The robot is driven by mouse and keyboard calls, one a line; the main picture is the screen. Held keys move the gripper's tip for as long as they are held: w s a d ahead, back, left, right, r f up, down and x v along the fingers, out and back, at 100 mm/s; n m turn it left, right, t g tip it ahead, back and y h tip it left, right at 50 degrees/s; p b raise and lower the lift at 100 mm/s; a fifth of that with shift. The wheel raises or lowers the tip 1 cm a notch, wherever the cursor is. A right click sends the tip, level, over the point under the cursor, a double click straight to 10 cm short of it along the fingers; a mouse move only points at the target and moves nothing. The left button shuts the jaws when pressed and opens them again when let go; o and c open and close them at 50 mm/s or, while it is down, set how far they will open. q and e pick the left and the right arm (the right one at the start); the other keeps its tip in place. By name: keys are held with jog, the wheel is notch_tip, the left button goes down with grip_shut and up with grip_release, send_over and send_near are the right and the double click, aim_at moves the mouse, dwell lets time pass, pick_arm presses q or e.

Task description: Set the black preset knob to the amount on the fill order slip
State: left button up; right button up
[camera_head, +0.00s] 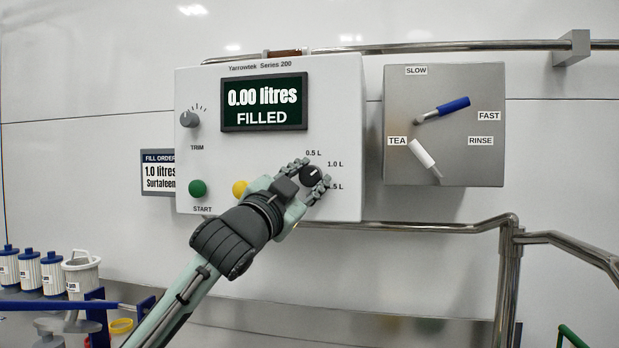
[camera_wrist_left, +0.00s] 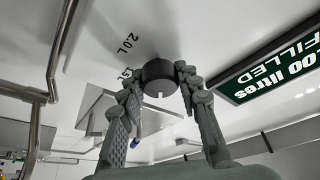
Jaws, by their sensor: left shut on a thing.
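The black preset knob (camera_head: 311,175) is on the lower right of the white Yarrowtek Series 200 box (camera_head: 340,110). My left gripper (camera_head: 306,180) is shut on it, a finger on each side. In the left wrist view the knob (camera_wrist_left: 158,73) sits between the fingers (camera_wrist_left: 158,88), with a white mark on its near side. I cannot tell which label the mark faces.
The display (camera_head: 264,103) reads 0.00 litres FILLED. A green START button (camera_head: 198,188), a yellow button (camera_head: 240,188) and a TRIM knob (camera_head: 190,119) are on the same box. A grey lever panel (camera_head: 445,155) is to the right. Steel rails (camera_head: 440,226) run below.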

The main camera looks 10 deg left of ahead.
pick_arm(q)
jog(key=shift+m+g+h, duration=0.3)
jog(key=shift+m, duration=0.9)
jog(key=o, duration=1.2)
jog(key=shift+c, duration=0.2)
jog(key=v, duration=1.2)
jog(key=shift+a, duration=0.1)
